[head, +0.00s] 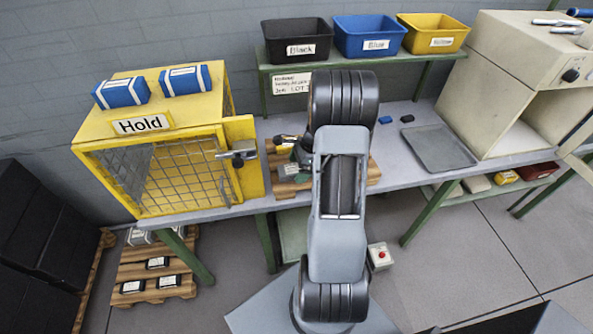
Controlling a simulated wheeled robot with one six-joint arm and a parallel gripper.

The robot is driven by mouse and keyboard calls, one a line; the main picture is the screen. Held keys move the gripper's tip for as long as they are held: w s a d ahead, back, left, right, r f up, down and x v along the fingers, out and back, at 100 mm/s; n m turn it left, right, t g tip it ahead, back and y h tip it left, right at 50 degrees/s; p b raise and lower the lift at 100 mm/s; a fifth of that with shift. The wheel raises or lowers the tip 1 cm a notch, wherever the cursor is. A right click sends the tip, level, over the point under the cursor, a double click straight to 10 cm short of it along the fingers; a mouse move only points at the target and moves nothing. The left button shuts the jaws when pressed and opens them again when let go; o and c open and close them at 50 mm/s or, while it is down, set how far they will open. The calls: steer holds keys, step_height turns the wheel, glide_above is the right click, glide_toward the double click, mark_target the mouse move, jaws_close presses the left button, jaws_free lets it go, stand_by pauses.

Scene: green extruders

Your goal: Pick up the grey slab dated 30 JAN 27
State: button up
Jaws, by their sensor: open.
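On the tabletop wooden pallet (374,172) lie small slabs, one yellow and black (285,141) and one with a pale label (288,170). My arm covers much of this pallet. A dark piece at the left edge of my arm, over the pallet, appears to be part of my gripper (302,155); its fingertips are not clear and I see nothing held. On the floor pallet (148,271) lie several dark slabs with pale labels (157,263) and a greyish one (139,236) partly under the table. No date is readable, so I cannot tell which slab is 30 JAN 27.
A yellow Hold cage (180,204) stands left, with two blue slabs (121,93) on top. Black (297,50), blue (370,45) and yellow (434,43) bins stand on the rear shelf. A grey tray (440,148) lies right, near a beige machine (515,75).

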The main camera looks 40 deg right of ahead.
steer(key=shift+c, duration=0.2)
steer(key=c, duration=1.1)
steer(key=shift+r, duration=0.15)
